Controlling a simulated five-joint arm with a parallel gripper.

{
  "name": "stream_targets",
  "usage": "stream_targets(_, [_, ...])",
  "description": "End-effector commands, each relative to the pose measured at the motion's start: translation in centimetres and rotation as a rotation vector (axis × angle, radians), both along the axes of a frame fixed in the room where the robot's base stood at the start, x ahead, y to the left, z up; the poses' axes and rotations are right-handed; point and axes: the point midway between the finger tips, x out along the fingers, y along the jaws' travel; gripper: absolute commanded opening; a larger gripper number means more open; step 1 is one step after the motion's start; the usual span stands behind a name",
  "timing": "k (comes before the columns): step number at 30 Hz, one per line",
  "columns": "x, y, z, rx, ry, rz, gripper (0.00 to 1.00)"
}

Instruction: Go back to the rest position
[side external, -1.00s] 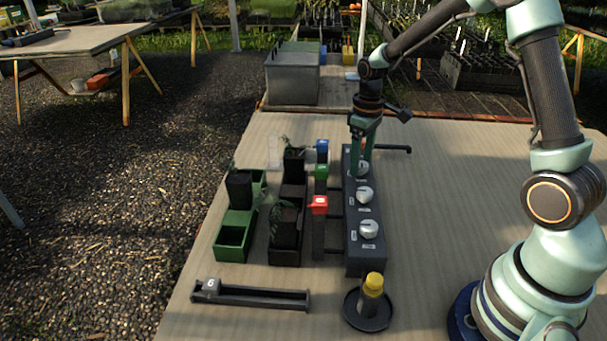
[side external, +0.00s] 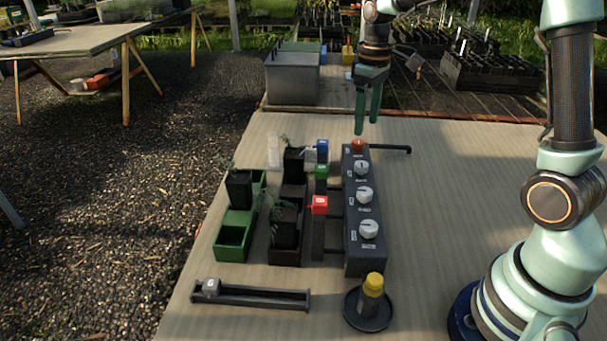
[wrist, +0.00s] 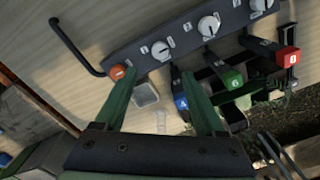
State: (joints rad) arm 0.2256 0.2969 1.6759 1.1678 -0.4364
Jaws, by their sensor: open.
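My gripper (side external: 368,112) hangs open and empty above the far end of the dark control box (side external: 352,254). Its two green fingers also show apart in the wrist view (wrist: 160,100). The box carries an orange button (side external: 358,146) at its far end and several white knobs, the nearest one (side external: 368,229) toward the front. The orange button also shows in the wrist view (wrist: 117,72), near the left finger. The fingertips are clear of the button and knobs.
Further left are green trays (side external: 231,254) and dark pots with plants.

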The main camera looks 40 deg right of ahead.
Motion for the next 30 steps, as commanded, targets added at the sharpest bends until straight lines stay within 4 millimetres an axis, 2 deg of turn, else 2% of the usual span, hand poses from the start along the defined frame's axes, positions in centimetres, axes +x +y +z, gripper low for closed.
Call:
stream_targets(4, [0.0,0.0,1.1,0.000,0.000,0.000,0.72])
stream_targets(18, [-0.4,0.5,1.9,-0.004,-0.018,-0.005,0.72])
stream_targets(23, [-2.2,2.3,3.9,-0.015,-0.092,-0.034,0.72])
stream_targets(30, [-6.4,5.6,6.3,-0.015,-0.249,-0.098,0.72])
